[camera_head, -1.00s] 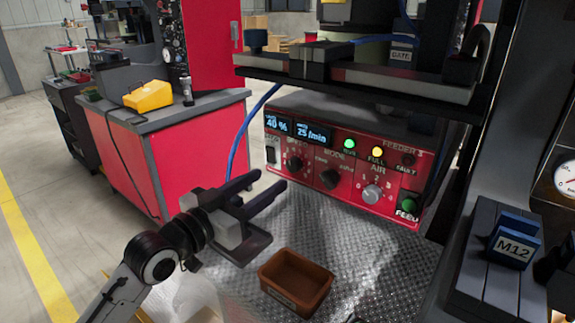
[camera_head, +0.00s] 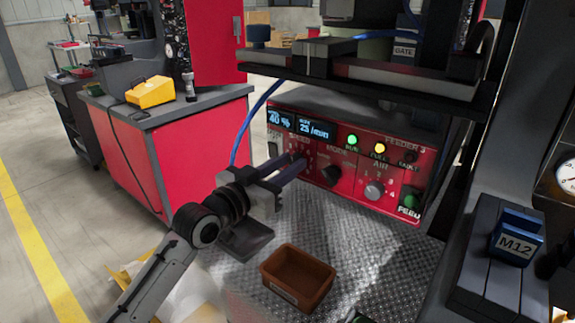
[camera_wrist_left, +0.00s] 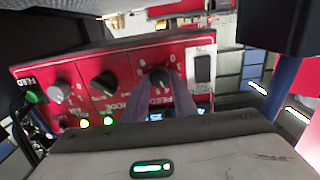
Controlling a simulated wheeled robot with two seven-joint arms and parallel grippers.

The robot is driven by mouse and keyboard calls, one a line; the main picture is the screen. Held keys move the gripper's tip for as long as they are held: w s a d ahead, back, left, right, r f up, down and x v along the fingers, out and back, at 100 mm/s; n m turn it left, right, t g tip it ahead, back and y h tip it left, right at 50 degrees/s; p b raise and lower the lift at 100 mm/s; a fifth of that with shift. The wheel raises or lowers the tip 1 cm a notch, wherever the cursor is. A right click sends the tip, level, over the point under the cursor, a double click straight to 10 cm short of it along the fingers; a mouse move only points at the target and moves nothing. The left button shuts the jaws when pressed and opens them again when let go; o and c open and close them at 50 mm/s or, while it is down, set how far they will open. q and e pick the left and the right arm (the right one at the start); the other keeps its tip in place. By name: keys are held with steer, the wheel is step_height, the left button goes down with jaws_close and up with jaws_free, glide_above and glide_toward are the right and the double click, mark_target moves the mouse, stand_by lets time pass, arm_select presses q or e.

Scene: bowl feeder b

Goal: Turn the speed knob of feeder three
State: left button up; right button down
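The red control panel (camera_head: 343,185) is labelled FEEDER 3. Its dark speed knob (camera_wrist_left: 160,76) shows in the left wrist view, under the SPEED lettering, and is mostly hidden by my fingers in the head view. My left gripper (camera_head: 300,160) reaches the panel from the left, its fingers close together on either side of the knob. They look shut on it, though the contact is partly hidden. The speed display (camera_head: 280,118) reads 40 %. My right gripper is not in view.
The mode knob (camera_head: 331,174) and air knob (camera_head: 374,190) are right of the speed knob. A brown bin (camera_head: 298,279) stands on the metal plate below. A dark shelf (camera_head: 365,80) overhangs the panel. A blue hose (camera_head: 243,130) hangs at its left.

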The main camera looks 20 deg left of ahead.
arm_select(q)
steer(key=shift+c, duration=0.9)
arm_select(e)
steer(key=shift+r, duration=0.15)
arm_select(q)
steer(key=shift+r+m+p, duration=0.1)
steer(key=shift+m+p, duration=0.55)
steer(key=shift+m, duration=0.35)
steer(key=shift+m+p, duration=0.35)
steer(key=shift+m, duration=0.35)
steer(key=shift+d+m+p, duration=0.1)
steer(key=shift+m+p, duration=0.45)
steer(key=shift+m, duration=0.55)
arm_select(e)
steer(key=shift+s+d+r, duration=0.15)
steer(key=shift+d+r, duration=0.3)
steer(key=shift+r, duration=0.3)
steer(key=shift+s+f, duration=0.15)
